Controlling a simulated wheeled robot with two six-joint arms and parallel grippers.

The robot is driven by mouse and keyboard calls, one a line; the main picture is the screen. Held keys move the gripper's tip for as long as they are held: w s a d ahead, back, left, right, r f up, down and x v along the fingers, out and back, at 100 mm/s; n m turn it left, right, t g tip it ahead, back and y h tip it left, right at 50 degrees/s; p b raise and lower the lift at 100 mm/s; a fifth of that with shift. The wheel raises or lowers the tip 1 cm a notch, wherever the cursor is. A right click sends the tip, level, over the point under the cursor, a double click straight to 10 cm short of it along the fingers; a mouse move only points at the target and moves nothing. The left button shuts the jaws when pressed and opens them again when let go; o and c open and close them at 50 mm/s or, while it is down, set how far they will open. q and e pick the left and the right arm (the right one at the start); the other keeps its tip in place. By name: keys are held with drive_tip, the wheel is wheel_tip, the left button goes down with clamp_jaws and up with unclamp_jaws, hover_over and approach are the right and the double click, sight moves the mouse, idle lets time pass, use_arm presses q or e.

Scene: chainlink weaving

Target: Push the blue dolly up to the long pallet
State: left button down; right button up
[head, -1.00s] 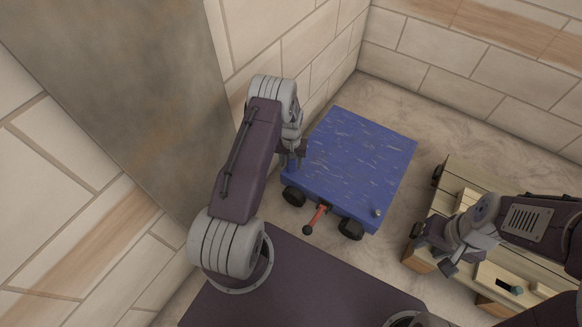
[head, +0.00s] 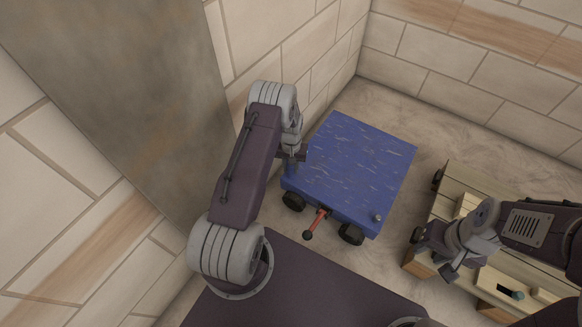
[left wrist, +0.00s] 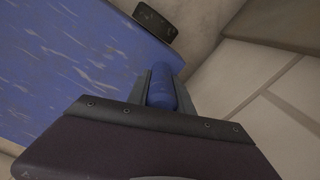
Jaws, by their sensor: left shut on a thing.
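The blue dolly (head: 355,170) stands on the floor near the corner, with dark wheels and a red handle with a black knob (head: 316,222) at its near edge. A wooden slatted platform with dark wheels, which seems to be the long pallet (head: 446,198), stands to its right, across a strip of bare floor. My left gripper (head: 292,160) is at the dolly's left edge. In the left wrist view its jaws (left wrist: 162,86) are shut on a blue upright post (left wrist: 162,93) beside the blue deck (left wrist: 70,65). My right gripper (head: 450,258) is over the pallet's near part; its fingertips are unclear.
Brick walls (head: 480,50) stand behind and to the left, the left one close to my left arm. A grey-brown panel (head: 130,90) stands at the left. Wooden blocks (head: 465,203) lie on the pallet. Bare floor (head: 425,150) shows between dolly and pallet.

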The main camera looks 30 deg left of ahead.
idle(0.8)
use_arm(q)
drive_tip(key=shift+d+r, duration=0.1)
drive_tip(key=shift+d, duration=0.2)
drive_tip(key=p, duration=0.4)
hover_over(311, 186)
drive_tip(key=shift+a, duration=0.2)
drive_tip(key=shift+d, duration=0.2)
drive_tip(key=c, duration=1.1)
unclamp_jaws()
